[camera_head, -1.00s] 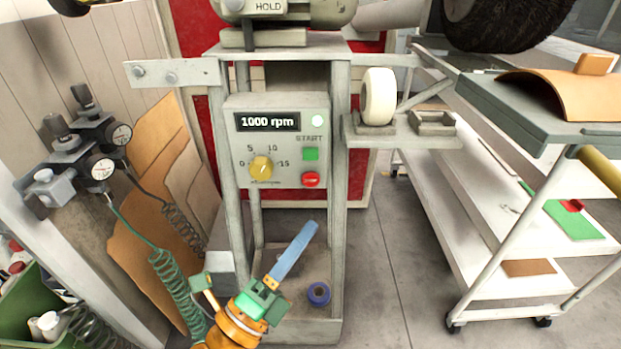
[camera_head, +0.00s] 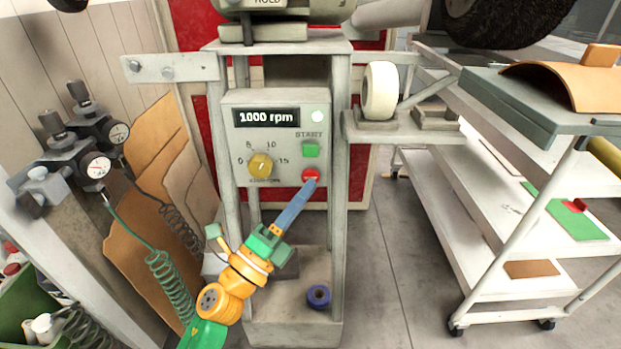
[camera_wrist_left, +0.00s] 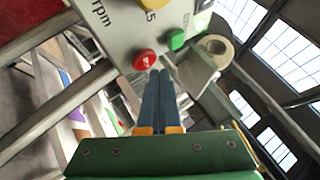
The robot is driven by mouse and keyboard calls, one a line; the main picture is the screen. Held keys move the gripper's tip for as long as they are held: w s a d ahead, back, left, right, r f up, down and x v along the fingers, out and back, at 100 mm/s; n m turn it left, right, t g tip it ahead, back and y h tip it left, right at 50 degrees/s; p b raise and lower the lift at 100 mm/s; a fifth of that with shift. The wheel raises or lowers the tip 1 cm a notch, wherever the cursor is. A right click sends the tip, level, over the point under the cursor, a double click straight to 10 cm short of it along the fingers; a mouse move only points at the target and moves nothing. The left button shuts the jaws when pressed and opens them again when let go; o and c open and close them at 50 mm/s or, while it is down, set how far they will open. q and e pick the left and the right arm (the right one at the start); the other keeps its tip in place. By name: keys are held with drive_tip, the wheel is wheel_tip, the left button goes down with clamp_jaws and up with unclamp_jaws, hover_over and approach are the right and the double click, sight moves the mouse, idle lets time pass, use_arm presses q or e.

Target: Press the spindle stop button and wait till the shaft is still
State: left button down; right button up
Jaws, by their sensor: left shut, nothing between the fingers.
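The red stop button (camera_head: 311,175) is at the lower right of the grey control panel (camera_head: 240,150), below the green START button (camera_head: 311,150). The panel display (camera_head: 267,118) reads 1000 rpm, and a pale round lamp (camera_head: 318,117) sits beside it. My left gripper (camera_head: 311,184) is shut and empty, with its blue fingertips at the lower edge of the red button. In the left wrist view the fingertips (camera_wrist_left: 160,73) lie close beside the red button (camera_wrist_left: 144,60); I cannot tell whether they touch it. The shaft is not clearly visible. My right gripper is not in view.
A yellow knob (camera_head: 260,165) is on the panel left of the red button. A white wheel (camera_head: 380,90) stands on a side shelf. Gauges (camera_head: 98,167) and a coiled green hose (camera_head: 170,285) are at left. A white cart (camera_head: 480,240) stands at right.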

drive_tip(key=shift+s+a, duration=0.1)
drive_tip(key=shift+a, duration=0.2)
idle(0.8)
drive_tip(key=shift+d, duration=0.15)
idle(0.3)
use_arm(q)
drive_tip(key=shift+w, duration=0.4)
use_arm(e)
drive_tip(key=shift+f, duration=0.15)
use_arm(q)
drive_tip(key=shift+w+b, duration=0.35)
drive_tip(key=shift+w, duration=0.05)
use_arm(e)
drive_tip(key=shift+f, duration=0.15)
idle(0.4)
use_arm(q)
drive_tip(key=shift+s, duration=0.15)
drive_tip(key=shift+s+p, duration=0.35)
drive_tip(key=shift+s, duration=0.35)
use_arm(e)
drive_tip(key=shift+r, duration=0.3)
